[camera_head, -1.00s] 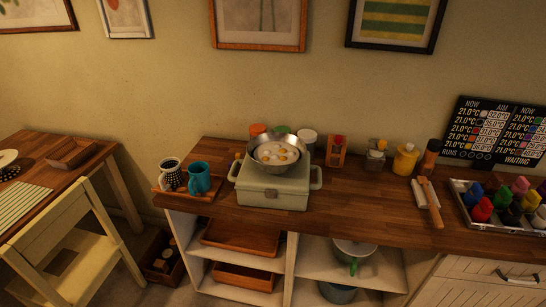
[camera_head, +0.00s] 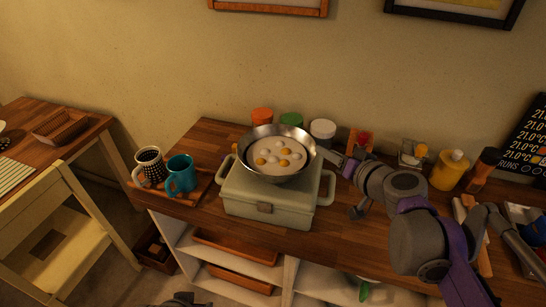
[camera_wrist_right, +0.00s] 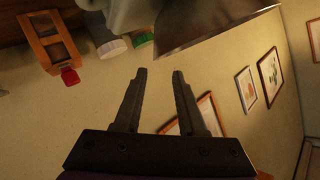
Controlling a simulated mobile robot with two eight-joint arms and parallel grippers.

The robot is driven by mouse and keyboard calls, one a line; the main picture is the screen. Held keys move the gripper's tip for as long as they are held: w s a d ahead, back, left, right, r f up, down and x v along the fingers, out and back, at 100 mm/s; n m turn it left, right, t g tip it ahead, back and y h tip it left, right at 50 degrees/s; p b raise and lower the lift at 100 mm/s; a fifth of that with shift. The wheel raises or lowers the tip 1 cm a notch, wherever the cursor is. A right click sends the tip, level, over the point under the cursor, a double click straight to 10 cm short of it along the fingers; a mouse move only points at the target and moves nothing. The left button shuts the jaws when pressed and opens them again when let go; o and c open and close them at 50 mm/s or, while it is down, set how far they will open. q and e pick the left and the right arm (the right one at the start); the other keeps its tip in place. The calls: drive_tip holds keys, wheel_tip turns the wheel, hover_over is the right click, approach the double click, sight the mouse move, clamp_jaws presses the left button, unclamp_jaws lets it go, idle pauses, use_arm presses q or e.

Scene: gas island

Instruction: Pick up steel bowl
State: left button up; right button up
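The steel bowl (camera_head: 290,178), holding several egg-like white and yellow pieces, sits upright on a pale green box (camera_head: 265,196) on the wooden counter. My right gripper (camera_head: 325,154) is just right of the bowl's rim, coming in from the right. In the right wrist view the bowl's metal side (camera_wrist_right: 205,27) shows at the top, beyond the open, empty fingers (camera_wrist_right: 160,71). A gap shows there between the fingertips and the bowl. A dark part of mine, seemingly the left gripper (camera_head: 183,300), only peeks in at the bottom edge; its fingers cannot be made out.
Orange, green and white-lidded jars (camera_head: 291,119) stand behind the bowl. A tray (camera_head: 200,190) with a patterned mug (camera_head: 149,164) and a teal mug (camera_head: 181,176) is at left. A yellow bottle (camera_head: 449,170) stands at right behind my right arm.

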sight(312, 145)
drive_tip(key=x, duration=0.3)
drive_tip(key=shift+w+a+f, duration=0.15)
drive_tip(key=shift+a, duration=0.05)
drive_tip(key=x, duration=0.5)
drive_tip(key=shift+w+d+f+b, duration=0.15)
drive_tip(key=shift+w+f+b, duration=0.15)
drive_tip(key=shift+f+b, duration=0.1)
drive_tip(key=shift+c, duration=0.3)
clamp_jaws()
drive_tip(key=shift+s, duration=0.1)
idle(0.5)
